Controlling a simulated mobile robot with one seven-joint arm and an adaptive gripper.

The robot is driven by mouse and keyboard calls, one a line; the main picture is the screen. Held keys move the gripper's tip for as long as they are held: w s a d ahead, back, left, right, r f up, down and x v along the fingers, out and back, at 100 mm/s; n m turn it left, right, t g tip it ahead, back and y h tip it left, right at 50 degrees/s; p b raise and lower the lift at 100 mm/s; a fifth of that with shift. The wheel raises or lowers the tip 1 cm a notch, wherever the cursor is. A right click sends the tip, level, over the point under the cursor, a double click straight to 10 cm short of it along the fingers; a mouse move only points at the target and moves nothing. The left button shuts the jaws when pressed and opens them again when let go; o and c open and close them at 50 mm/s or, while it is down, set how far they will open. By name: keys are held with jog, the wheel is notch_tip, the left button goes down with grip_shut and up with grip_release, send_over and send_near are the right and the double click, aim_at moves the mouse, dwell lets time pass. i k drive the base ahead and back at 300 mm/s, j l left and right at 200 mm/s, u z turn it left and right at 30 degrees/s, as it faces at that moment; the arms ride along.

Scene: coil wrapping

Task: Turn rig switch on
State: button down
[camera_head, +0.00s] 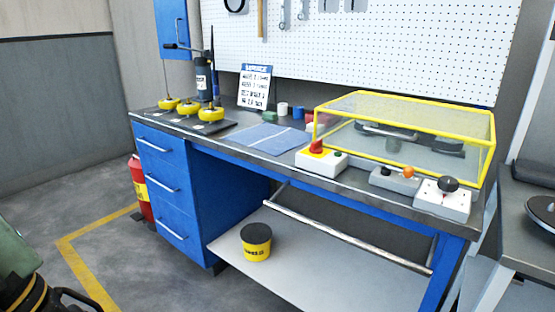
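A rig with a yellow-framed clear cover (405,105) stands at the right end of the blue workbench, with dark metal parts inside. Along its front are several control boxes. The left white box (318,163) has a red handle (316,146) on a yellow base and a small green button (338,154). The middle grey box (394,183) has an orange ball knob (408,172) and a small black knob. The right white box (443,203) has a large black knob (448,184). I cannot tell any switch's on or off state. My gripper is not in view.
The bench top (345,182) also holds a blue cloth (269,138), yellow discs on a dark mat, a torch and a sign (254,87). A yellow-black tub (256,242) sits on the lower shelf. Another table (525,190) stands at right. The floor at front left is partly clear.

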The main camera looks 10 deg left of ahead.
aim_at(316, 147)
jog(key=i+j+z, duration=0.25)
jog(key=i+j, duration=0.15)
jog(key=j, duration=0.2)
jog(key=i+j+z, duration=0.1)
jog(key=j, duration=0.25)
jog(key=i, duration=0.05)
